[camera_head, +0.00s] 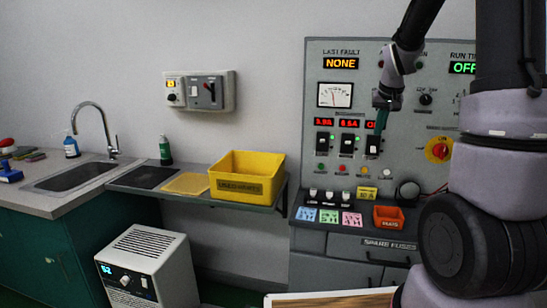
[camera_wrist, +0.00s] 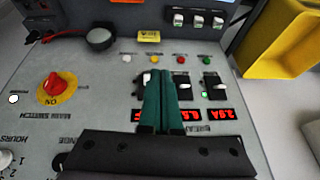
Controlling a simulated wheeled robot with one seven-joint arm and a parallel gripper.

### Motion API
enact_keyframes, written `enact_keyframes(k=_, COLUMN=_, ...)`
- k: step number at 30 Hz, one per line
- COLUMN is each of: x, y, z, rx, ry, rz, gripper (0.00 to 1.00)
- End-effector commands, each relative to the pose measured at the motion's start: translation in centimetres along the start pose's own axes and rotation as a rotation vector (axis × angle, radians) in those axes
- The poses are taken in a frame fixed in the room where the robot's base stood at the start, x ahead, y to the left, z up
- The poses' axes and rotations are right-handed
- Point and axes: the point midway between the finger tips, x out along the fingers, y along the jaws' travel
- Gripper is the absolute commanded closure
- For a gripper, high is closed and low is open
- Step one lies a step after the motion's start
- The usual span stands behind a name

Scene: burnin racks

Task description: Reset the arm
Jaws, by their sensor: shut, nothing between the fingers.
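My gripper (camera_head: 380,124) hangs in front of the grey control panel (camera_head: 420,100) in the head view, just above the right-hand breaker switch (camera_head: 373,146). It partly covers the right-hand red display (camera_head: 371,125). In the wrist view my gripper (camera_wrist: 159,76) shows two green fingers close together, shut with nothing between them. Two breaker switches show to the right of the fingers there, and a third is mostly hidden behind them. I cannot tell whether the fingertips touch the panel. My arm reaches down from the upper right.
The panel carries a red rotary switch (camera_head: 439,150) on a yellow disc. Below, fuse trays and an orange bin (camera_head: 388,217) sit on the ledge. A yellow crate (camera_head: 247,177) stands on the shelf to the left. A white heater-like unit (camera_head: 148,268) stands on the floor.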

Motion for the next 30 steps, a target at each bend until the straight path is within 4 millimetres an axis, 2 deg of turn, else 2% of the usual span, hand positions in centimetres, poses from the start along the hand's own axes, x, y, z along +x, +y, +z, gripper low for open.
enact_keyframes(k=1, x=-2.9, y=-0.8, z=0.9, rx=0.012, ry=0.017, rz=-0.025, gripper=1.00)
enact_keyframes(k=6, x=-10.2, y=-2.6, z=5.3, rx=0.049, ry=0.039, rz=-0.100, gripper=1.00)
enact_keyframes(k=12, x=-17.1, y=-4.0, z=11.9, rx=0.080, ry=0.061, rz=-0.180, gripper=1.00)
enact_keyframes(k=15, x=-19.6, y=-4.4, z=15.3, rx=0.089, ry=0.071, rz=-0.215, gripper=1.00)
enact_keyframes(k=18, x=-21.3, y=-4.6, z=18.3, rx=0.097, ry=0.077, rz=-0.243, gripper=1.00)
enact_keyframes(k=22, x=-22.4, y=-4.7, z=20.9, rx=0.102, ry=0.082, rz=-0.266, gripper=1.00)
enact_keyframes(k=25, x=-22.8, y=-4.7, z=21.9, rx=0.105, ry=0.084, rz=-0.274, gripper=1.00)
enact_keyframes(k=30, x=-22.8, y=-4.7, z=22.3, rx=0.106, ry=0.082, rz=-0.276, gripper=1.00)
